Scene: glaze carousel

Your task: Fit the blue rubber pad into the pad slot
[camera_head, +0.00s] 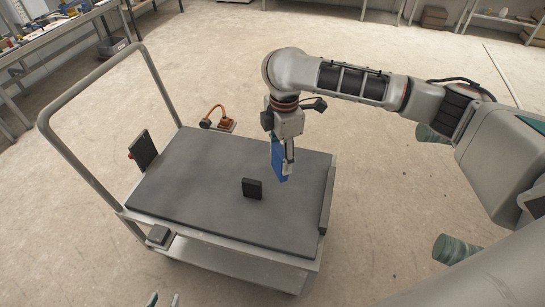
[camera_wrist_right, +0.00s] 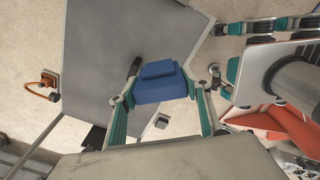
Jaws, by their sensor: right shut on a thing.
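The blue rubber pad (camera_head: 279,163) hangs below my right gripper (camera_head: 288,163), above the right part of the cart top. In the right wrist view the pad (camera_wrist_right: 163,88) sits between the two fingers of the gripper (camera_wrist_right: 163,98), which is shut on it. A small black block (camera_head: 252,188) stands on the cart top, left of and below the pad in the head view. It shows partly in the wrist view (camera_wrist_right: 135,66). I cannot make out a pad slot. Only the fingertips of my left gripper (camera_head: 163,299) show at the bottom edge, apart and empty.
The cart (camera_head: 205,175) has a dark flat top, mostly clear, and a tall handle (camera_head: 75,165). A black panel (camera_head: 143,150) stands at its left end. A raised plate (camera_head: 327,200) runs along its right edge. A small grey box (camera_head: 158,235) is at the front left corner.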

